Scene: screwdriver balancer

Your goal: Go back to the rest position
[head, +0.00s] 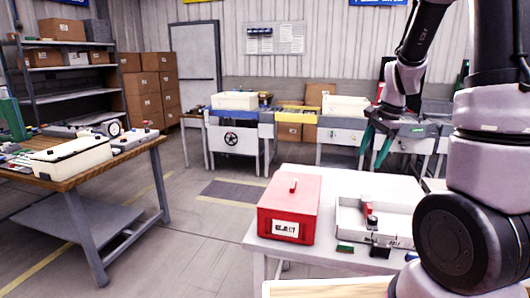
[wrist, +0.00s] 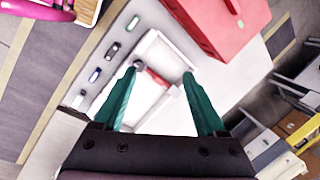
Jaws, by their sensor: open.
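My gripper (head: 376,158) is raised above the far part of the white table (head: 262,232), at the right of the head view. Its two green fingers are spread apart with nothing between them. In the wrist view the open gripper (wrist: 162,72) points down over a white tray (wrist: 178,58), with a gap below the fingertips. The tray (head: 347,222) stands on the table. A red and black item (head: 369,216) is in it; the wrist view shows a red part (wrist: 157,79) between the fingers' outlines, well below them.
A red lidded box (head: 288,207) stands left of the tray. Several small coloured pieces, one green (head: 345,247), lie along the table's near edge. A wooden bench (head: 130,146) with a white case (head: 72,156) is at left. Workstations line the back; the floor between is clear.

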